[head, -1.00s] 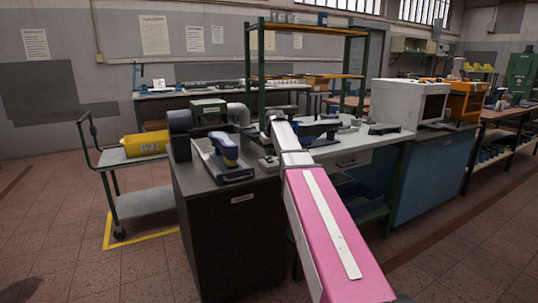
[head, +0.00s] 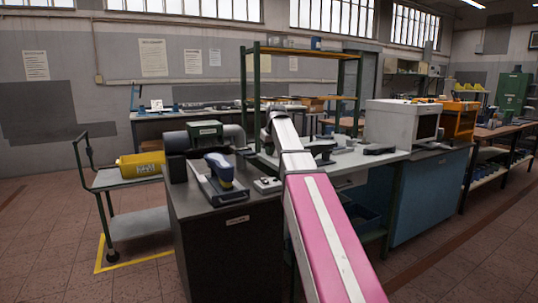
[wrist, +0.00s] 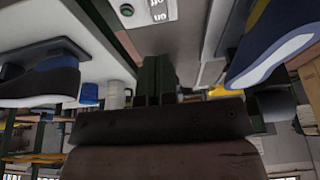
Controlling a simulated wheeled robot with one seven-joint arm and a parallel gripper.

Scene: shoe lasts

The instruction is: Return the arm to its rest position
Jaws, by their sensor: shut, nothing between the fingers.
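My arm (head: 325,235), pink and white, reaches from the bottom right of the head view up over the benches. Its far end is near the middle, and the gripper there cannot be made out. In the wrist view my gripper (wrist: 153,62) shows two dark fingers side by side, shut with nothing between them. A blue shoe last (head: 219,168) sits on a tray-like stand on the dark bench.
The dark bench (head: 225,250) joins a pale worktop (head: 375,159) with a green-posted shelf frame (head: 250,90). A white box-shaped machine (head: 392,122) stands at right. A cart (head: 120,177) with a yellow cylinder (head: 140,165) is at left. Floor at far left is clear.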

